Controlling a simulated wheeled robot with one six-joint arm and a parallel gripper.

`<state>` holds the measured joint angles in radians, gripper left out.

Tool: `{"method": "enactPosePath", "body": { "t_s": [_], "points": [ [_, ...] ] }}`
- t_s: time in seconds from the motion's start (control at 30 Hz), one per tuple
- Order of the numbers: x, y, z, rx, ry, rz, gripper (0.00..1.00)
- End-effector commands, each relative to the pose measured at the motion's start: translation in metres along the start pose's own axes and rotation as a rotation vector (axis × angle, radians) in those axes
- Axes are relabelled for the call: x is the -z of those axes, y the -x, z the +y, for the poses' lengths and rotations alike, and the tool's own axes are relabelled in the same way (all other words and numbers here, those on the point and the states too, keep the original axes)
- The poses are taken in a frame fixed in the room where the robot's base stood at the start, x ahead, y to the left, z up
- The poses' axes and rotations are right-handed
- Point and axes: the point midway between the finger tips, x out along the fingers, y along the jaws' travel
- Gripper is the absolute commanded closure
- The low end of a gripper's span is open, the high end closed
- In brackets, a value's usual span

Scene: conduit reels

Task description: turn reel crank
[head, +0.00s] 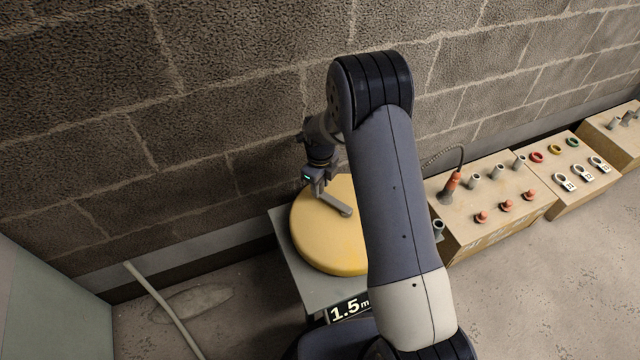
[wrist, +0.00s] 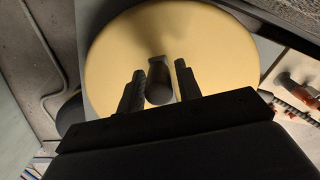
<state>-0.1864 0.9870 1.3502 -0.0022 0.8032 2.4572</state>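The yellow round reel (head: 312,246) lies flat on a grey stand (head: 288,262) with a "1.5 m" label (head: 349,309). In the wrist view the reel (wrist: 112,60) fills the upper middle. A grey crank arm (head: 338,206) shows over the reel in the head view. My gripper (head: 319,180) is above the reel's back part. In the wrist view my gripper (wrist: 160,72) is open, with a dark upright crank handle (wrist: 158,82) between its fingers. Gaps show on both sides of the handle. My arm hides the reel's right part in the head view.
Wooden boxes with grey pegs (head: 475,181), orange-red pieces (head: 506,206) and coloured rings (head: 555,149) stand to the right. A block wall (head: 200,110) rises close behind. A pale pipe (head: 160,300) lies at the left beside a grey-green panel (head: 40,310).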

Motion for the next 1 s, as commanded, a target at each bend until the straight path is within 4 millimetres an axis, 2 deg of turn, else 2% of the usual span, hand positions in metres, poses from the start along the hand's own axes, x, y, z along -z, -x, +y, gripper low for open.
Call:
{"method": "enactPosePath", "body": {
  "t_s": [0.13, 0.37, 0.47, 0.8, 1.0],
  "points": [
    [0.000, 0.000, 0.000, -0.001, -0.001, 0.000, 0.55],
    [0.000, 0.001, 0.001, -0.001, -0.001, 0.000, 0.55],
    [-0.001, 0.009, 0.001, -0.001, -0.001, -0.001, 0.55],
    [-0.001, 0.075, 0.000, 0.001, -0.001, -0.003, 0.55],
    [0.000, 0.101, 0.000, -0.001, -0.001, -0.001, 0.55]
  ]
}}
